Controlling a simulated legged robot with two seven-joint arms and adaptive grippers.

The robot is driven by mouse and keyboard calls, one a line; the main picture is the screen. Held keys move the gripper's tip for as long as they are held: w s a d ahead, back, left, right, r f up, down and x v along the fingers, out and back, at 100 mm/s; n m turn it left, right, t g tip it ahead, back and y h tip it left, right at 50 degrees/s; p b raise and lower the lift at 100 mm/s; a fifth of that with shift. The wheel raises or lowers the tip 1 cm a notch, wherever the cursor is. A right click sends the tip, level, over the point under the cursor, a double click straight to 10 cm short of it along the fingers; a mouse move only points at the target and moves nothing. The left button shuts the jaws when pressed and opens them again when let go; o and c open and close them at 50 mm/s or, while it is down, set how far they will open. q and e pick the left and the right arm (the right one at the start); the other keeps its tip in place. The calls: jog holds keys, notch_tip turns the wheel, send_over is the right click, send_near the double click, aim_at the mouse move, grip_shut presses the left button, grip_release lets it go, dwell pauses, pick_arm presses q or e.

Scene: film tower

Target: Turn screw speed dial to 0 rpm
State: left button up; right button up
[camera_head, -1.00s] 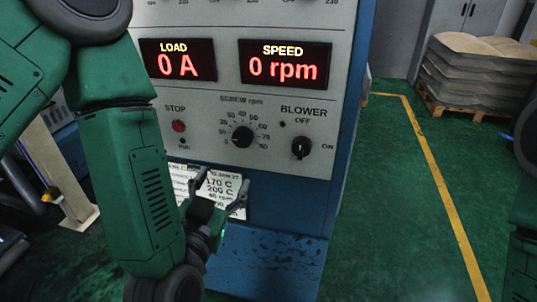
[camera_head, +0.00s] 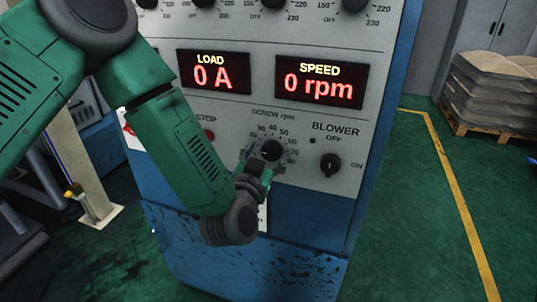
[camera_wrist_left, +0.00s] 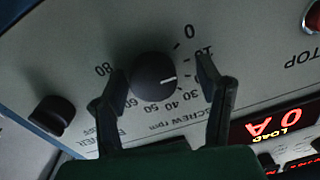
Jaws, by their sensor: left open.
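The black screw speed dial (camera_head: 271,150) is on the grey panel; it also shows large in the left wrist view (camera_wrist_left: 153,75). There its white pointer line points between the 10 and 30 marks; the mark between them is hidden by a finger. The red SPEED display (camera_head: 319,84) reads 0 rpm. My left gripper (camera_head: 257,170) is at the dial, partly hiding the scale. In the left wrist view, its open fingers (camera_wrist_left: 162,78) stand on either side of the dial, with gaps visible. My right gripper is out of view.
The BLOWER knob (camera_head: 331,164) is close to the right of the dial. The red STOP button (camera_head: 210,135) is to its left, close to my arm. A LOAD display (camera_head: 213,72) reads 0 A. The floor right of the cabinet is clear up to stacked sacks (camera_head: 495,90).

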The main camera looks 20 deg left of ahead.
pick_arm(q)
jog(key=shift+a, duration=0.1)
jog(key=shift+d+r, duration=0.1)
jog(key=shift+d, duration=0.7)
jog(key=c, duration=1.2)
jog(key=shift+o, duration=0.2)
jog(key=shift+a, duration=0.35)
jog(key=n, duration=0.2)
jog(key=shift+d+n, duration=0.15)
jog(key=shift+n, duration=1.65)
jog(key=o, duration=1.2)
jog(key=shift+c, duration=0.2)
